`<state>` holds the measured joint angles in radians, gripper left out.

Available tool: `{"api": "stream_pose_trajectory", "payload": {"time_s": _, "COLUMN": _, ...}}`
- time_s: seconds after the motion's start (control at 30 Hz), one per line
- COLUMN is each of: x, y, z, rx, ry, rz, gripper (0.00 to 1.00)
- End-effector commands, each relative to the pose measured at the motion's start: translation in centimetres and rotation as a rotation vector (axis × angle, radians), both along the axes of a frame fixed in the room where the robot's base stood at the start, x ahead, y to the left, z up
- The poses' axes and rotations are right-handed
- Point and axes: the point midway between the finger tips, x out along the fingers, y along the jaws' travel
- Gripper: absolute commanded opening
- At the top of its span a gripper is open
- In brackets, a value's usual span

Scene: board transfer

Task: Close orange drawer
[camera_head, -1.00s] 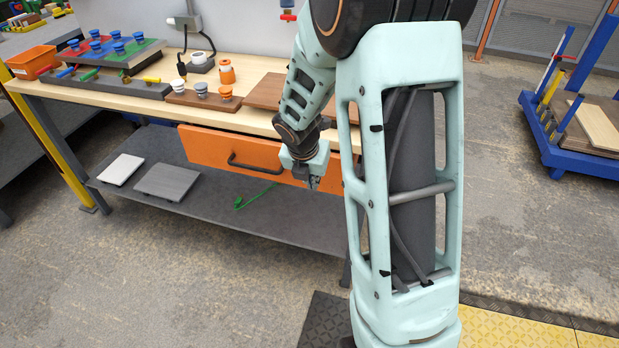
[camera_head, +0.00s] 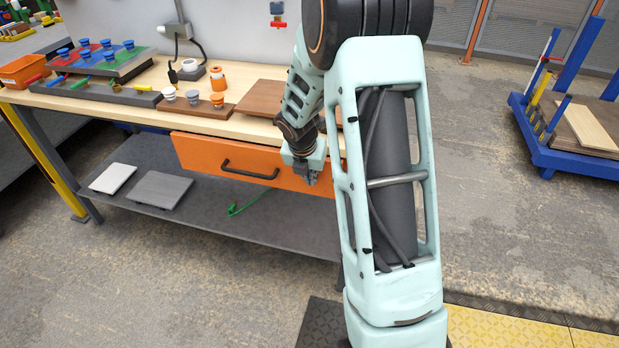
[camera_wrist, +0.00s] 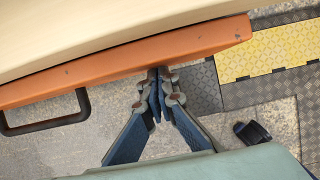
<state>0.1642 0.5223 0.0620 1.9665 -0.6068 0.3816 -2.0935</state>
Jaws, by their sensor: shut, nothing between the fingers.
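The orange drawer (camera_head: 210,154) sits under the front edge of the wooden workbench top, with its black handle (camera_head: 250,172) left of my gripper. In the wrist view, the drawer's orange front (camera_wrist: 110,68) runs just below the bench top's edge, with a thin dark line between them. The handle (camera_wrist: 45,126) shows at lower left there. My gripper (camera_head: 310,180) is at the right part of the drawer front. Its shut, empty fingertips (camera_wrist: 160,78) are at the orange face, touching or very close. How far the drawer stands out is hard to tell.
The workbench top (camera_head: 140,107) holds a brown board with small pegs (camera_head: 195,105), an orange container (camera_head: 217,78) and coloured blocks. The grey lower shelf (camera_head: 225,215) carries two flat plates. A blue cart (camera_head: 570,160) stands at the right. The floor in front is clear.

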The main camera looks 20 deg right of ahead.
Motion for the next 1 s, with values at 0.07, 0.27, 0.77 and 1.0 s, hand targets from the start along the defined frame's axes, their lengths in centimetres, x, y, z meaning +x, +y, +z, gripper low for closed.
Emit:
{"api": "stream_pose_trajectory", "payload": {"time_s": 0.07, "x": 0.9, "y": -0.7, "z": 0.6, "rx": 0.001, "ry": 0.000, "rz": -0.002, "gripper": 0.00}}
{"api": "stream_pose_trajectory", "payload": {"time_s": 0.27, "x": 2.6, "y": -2.0, "z": 0.5, "rx": 0.000, "ry": 0.000, "rz": -0.001, "gripper": 0.00}}
{"api": "stream_pose_trajectory", "payload": {"time_s": 0.77, "x": 3.6, "y": -2.7, "z": 0.2, "rx": -0.002, "ry": -0.009, "rz": -0.002, "gripper": 0.00}}
{"api": "stream_pose_trajectory", "payload": {"time_s": 1.0, "x": 3.6, "y": -2.0, "z": 0.3, "rx": -0.001, "ry": -0.010, "rz": -0.001, "gripper": 0.00}}
